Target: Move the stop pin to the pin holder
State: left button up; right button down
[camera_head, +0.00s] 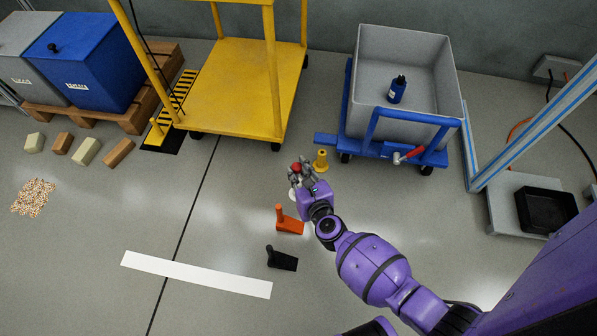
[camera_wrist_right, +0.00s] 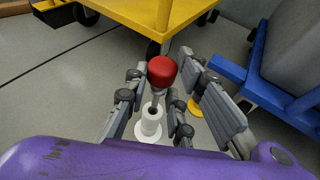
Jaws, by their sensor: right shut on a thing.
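The stop pin shows as a round red knob (camera_head: 296,167) in the head view and as a red knob (camera_wrist_right: 162,72) on a thin shaft in the wrist view. My right gripper (camera_head: 299,174) is shut on it, with the knob above the fingers (camera_wrist_right: 167,92). A white holder (camera_wrist_right: 149,125) with a round hole in its top stands on the floor below the gripper; its base (camera_head: 291,194) partly shows in the head view. A yellow holder (camera_head: 320,160) stands beside the gripper, mostly hidden in the wrist view. The pin's lower end is hard to make out. My left gripper is not in view.
A yellow cart (camera_head: 245,85) stands behind, and a blue trolley with a grey bin (camera_head: 425,80) stands behind right. An orange wedge (camera_head: 290,226) and a black wedge (camera_head: 283,262) lie in front.

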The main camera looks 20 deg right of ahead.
aim_at(297, 176)
jog(key=shift+f, duration=1.6)
jog(key=shift+f+b, duration=0.3)
jog(key=c, duration=1.4)
grip_release()
jog(key=v, duration=1.2)
